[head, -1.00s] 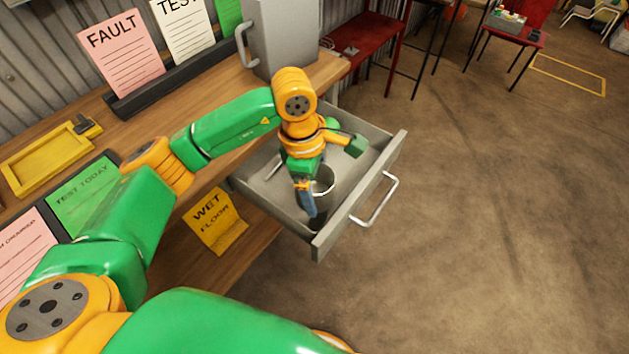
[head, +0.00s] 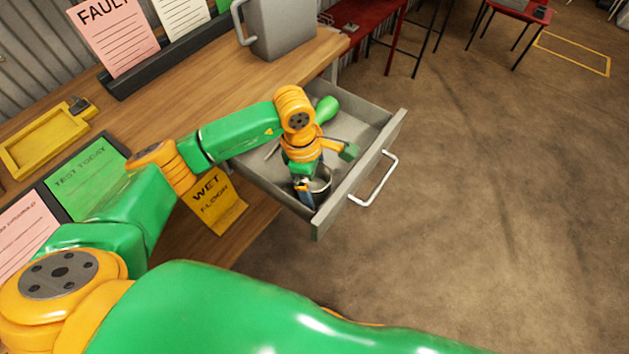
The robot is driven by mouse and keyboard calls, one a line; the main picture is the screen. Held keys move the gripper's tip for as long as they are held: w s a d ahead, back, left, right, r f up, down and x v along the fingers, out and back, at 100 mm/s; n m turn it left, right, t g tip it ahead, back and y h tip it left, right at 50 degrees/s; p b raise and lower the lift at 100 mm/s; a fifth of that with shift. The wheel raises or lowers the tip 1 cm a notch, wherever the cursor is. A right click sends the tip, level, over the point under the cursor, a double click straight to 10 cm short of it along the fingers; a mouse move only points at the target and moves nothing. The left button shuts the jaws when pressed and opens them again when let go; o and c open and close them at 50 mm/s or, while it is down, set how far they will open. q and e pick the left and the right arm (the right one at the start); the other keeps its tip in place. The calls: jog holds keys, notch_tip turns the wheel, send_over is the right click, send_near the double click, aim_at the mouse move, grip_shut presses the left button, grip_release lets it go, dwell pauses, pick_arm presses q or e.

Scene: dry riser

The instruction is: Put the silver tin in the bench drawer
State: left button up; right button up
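The silver tin (head: 321,181) is inside the open bench drawer (head: 395,130), near its front left corner. My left gripper (head: 308,190) points down into the drawer and is shut on the tin's side. One finger shows outside the tin, and the gripper hides part of the tin. The tin looks upright and at or close to the drawer floor; I cannot tell whether it touches. The drawer is pulled out from under the wooden bench, with its handle (head: 374,180) facing right. My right gripper is not in view.
On the bench (head: 190,115) are a grey container (head: 283,28), a yellow tray (head: 45,142) and a rack of paper cards. A yellow wet floor sign (head: 215,205) is below the bench edge. The floor right of the drawer is clear. Red furniture stands behind.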

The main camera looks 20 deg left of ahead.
pick_arm(q)
jog(key=shift+r, duration=0.35)
notch_tip(320, 180, up, 12)
jog(key=a+b, duration=0.1)
jog(key=shift+a+f, duration=0.25)
jog(key=shift+a, duration=0.15)
jog(key=shift+s, duration=0.1)
